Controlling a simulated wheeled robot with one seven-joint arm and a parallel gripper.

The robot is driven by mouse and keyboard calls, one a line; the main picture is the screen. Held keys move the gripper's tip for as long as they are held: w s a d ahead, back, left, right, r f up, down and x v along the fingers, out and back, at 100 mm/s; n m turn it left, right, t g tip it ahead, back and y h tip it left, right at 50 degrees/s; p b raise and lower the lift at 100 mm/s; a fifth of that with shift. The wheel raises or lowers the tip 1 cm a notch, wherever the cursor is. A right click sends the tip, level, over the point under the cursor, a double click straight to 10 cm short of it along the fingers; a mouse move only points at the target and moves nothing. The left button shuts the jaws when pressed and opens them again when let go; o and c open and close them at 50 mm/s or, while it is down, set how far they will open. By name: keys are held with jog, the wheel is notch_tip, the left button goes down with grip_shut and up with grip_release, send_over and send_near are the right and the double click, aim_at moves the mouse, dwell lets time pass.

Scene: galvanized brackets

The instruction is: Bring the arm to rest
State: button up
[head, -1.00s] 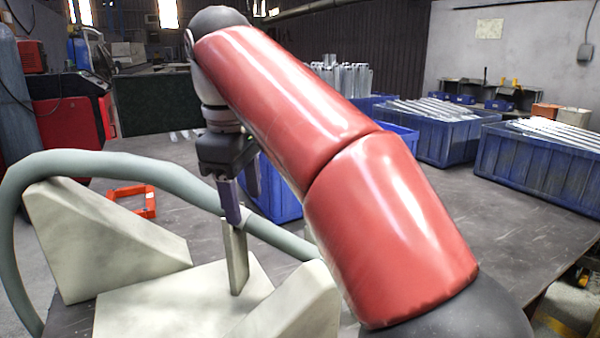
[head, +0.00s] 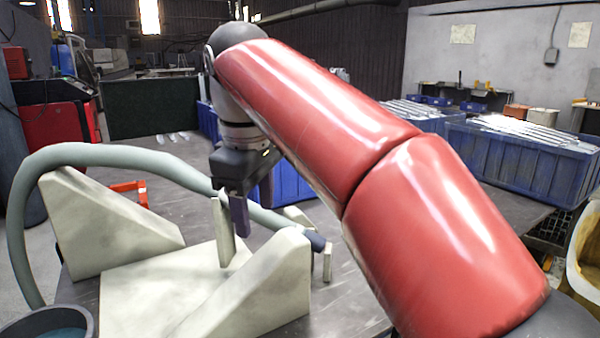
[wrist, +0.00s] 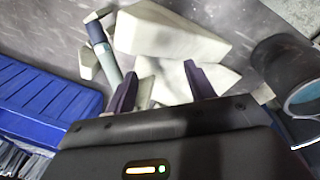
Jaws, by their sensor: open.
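My gripper (head: 238,212) hangs at the end of my red arm, fingers pointing down, just above and behind a pale stand with wedge-shaped sides (head: 110,225). In the wrist view my gripper (wrist: 162,88) has its two purple fingers spread apart, with nothing held between them. The stand (wrist: 165,35) lies beyond the fingers there. A grey-green hose (head: 120,155) arches over the stand and passes behind the gripper. Its dark end (head: 316,241) lies right of the gripper. My arm hides part of the table and bins.
Blue bins (head: 520,160) with metal brackets stand on the table at the right and behind my arm. A dark bucket (head: 50,325) is at the lower left; it also shows in the wrist view (wrist: 285,65).

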jog(key=s+d+f+m+t, duration=0.2)
jog(key=s+d+f+m, duration=0.4)
jog(key=d+f, duration=0.5)
jog(key=s+d+f+m+t, duration=0.1)
jog(key=s+d+f+m, duration=0.6)
jog(key=d+f, duration=0.4)
jog(key=shift+s+f+m+t, duration=0.15)
jog(key=shift+s+m+t, duration=0.15)
jog(key=shift+s+t, duration=0.15)
